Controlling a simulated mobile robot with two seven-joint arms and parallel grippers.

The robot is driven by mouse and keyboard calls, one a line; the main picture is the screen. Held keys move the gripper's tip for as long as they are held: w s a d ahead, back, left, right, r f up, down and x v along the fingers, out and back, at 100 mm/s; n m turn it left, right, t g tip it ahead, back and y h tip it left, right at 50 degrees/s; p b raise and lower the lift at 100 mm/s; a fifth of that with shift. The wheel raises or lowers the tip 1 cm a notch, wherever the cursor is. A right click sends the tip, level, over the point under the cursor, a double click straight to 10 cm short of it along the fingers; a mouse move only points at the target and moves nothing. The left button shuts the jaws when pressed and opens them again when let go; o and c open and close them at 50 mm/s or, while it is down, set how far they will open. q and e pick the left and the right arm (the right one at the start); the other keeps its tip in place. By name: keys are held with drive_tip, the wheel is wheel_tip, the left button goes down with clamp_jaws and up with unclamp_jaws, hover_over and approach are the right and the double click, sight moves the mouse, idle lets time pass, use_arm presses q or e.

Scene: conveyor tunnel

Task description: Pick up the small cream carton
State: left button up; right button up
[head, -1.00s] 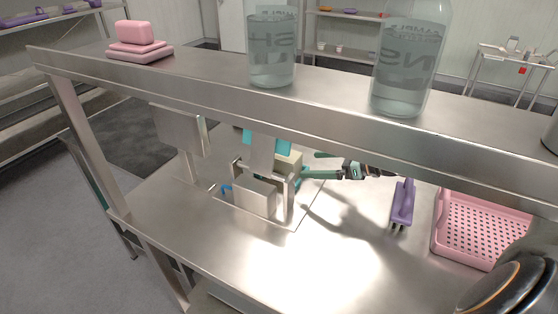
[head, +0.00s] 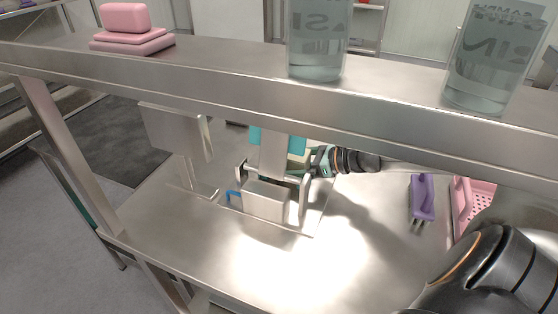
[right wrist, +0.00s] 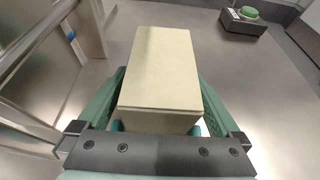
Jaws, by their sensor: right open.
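The small cream carton (right wrist: 162,70) is a plain pale box. In the right wrist view it lies between the two green fingers of my right gripper (right wrist: 160,88), which is open with a finger along each side. I cannot tell whether either finger touches it. In the head view, my right gripper (head: 320,162) is under the shelf, beside a metal fixture. Only a little of the carton (head: 298,160) shows there, mostly hidden behind the fixture. My left gripper is out of view.
A metal fixture (head: 265,200) with upright plates stands close to the carton. A steel shelf (head: 230,98) crosses above, carrying large bottles and pink blocks (head: 125,20). A purple tool (head: 422,198) and a pink basket (head: 472,205) lie right. A green button box (right wrist: 243,19) stands beyond.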

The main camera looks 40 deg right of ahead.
drive_tip(key=shift+w, duration=0.1)
drive_tip(key=shift+c, duration=0.5)
drive_tip(key=c, duration=1.4)
drive_tip(key=shift+r, duration=0.1)
